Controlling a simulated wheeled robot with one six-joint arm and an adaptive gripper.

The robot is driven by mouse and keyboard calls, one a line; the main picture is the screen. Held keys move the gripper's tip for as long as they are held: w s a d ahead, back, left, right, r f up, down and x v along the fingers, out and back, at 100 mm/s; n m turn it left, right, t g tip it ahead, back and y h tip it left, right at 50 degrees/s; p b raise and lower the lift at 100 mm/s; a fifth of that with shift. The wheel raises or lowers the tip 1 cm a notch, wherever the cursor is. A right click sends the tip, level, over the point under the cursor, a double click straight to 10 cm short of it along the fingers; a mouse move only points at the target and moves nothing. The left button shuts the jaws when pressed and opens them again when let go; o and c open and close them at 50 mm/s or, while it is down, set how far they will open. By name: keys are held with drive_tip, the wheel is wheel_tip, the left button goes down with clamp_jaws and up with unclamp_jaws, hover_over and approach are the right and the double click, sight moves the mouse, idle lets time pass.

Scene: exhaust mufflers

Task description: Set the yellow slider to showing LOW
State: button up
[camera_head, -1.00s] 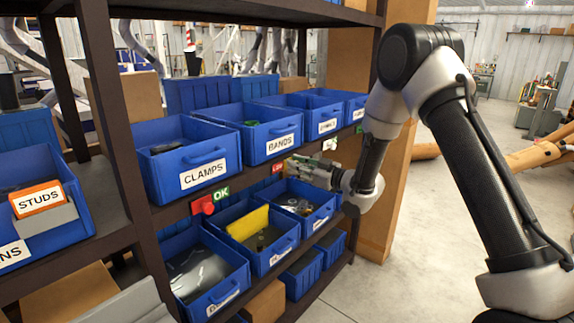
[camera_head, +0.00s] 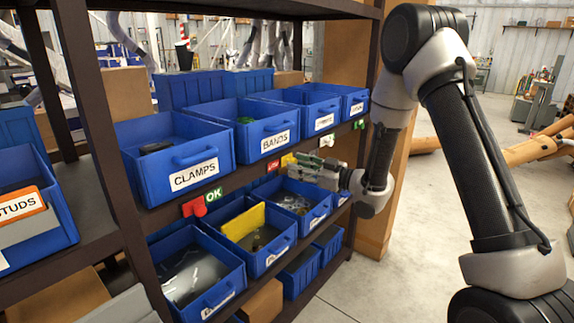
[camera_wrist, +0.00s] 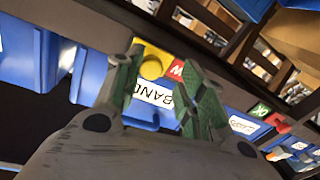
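The yellow slider (camera_head: 288,159) sits on the shelf rail under the BANDS bin. A red label (camera_head: 273,165), apparently reading LOW, shows just left of it. In the wrist view the yellow slider with its round knob (camera_wrist: 152,64) lies between my finger lines, nearer the left finger. The red label (camera_wrist: 177,70) beside it shows a W; the right finger hides part of it. My gripper (camera_head: 308,164) is close in front of the rail, right of the slider. Its green fingers (camera_wrist: 163,66) are apart with nothing held. I cannot tell whether a finger touches the knob.
A red slider (camera_head: 195,207) with a green OK label (camera_head: 213,195) is farther left on the rail. The blue BANDS bin (camera_head: 255,150) and CLAMPS bin (camera_head: 165,190) stand above. Open lower bins (camera_head: 262,265) jut out below. Floor (camera_head: 390,290) at right is clear.

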drive_tip(key=shift+s+d+r+t, duration=0.15)
drive_tip(key=shift+s+d+r, duration=0.1)
drive_tip(key=shift+d, duration=0.3)
drive_tip(key=shift+s+d+r+t, duration=0.15)
drive_tip(key=shift+s+d, duration=0.1)
drive_tip(key=shift+d, duration=0.3)
drive_tip(key=s+v, duration=0.1)
drive_tip(key=v, duration=0.5)
drive_tip(key=shift+s+a, duration=0.1)
drive_tip(key=shift+a, duration=0.05)
